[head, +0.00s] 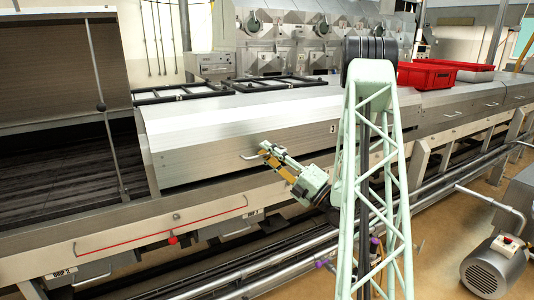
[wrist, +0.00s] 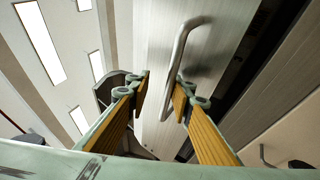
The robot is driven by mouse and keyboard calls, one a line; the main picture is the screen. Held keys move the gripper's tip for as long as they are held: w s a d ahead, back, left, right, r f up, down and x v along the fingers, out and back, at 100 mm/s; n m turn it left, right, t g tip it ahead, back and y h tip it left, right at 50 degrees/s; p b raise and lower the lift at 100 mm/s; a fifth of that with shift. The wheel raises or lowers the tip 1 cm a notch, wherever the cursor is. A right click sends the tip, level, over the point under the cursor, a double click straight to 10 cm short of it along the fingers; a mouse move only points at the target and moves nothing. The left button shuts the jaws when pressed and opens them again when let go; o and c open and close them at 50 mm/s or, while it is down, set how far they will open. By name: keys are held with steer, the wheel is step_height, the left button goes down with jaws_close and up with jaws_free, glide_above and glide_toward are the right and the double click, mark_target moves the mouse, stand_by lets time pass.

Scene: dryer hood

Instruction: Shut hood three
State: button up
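Hood three (head: 225,128) is a long brushed-metal cover with a "3" on its front face, lying low over the bench. Its bar handle (head: 249,157) is on the front face, just left of my gripper (head: 267,151). In the wrist view the bent metal handle (wrist: 184,52) stands out from the hood panel (wrist: 225,35), and its near end shows between the fingertips. My gripper (wrist: 162,92) is open, its yellow-padded fingers apart on either side of the handle. I cannot tell whether either finger touches it. A dark strip (wrist: 243,75) runs along the hood's edge.
To the left, another hood (head: 50,62) stands raised over a dark bed, with a thin rod (head: 103,110) beside it. Red crates (head: 428,75) sit on the covers to the right. Rails and pipes run along the front; a motor (head: 492,268) stands lower right.

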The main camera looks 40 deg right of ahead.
steer(key=shift+s+f, duration=0.1)
steer(key=v, duration=1.1)
steer(key=shift+s, duration=0.35)
steer(key=shift+f, duration=0.1)
stand_by(0.6)
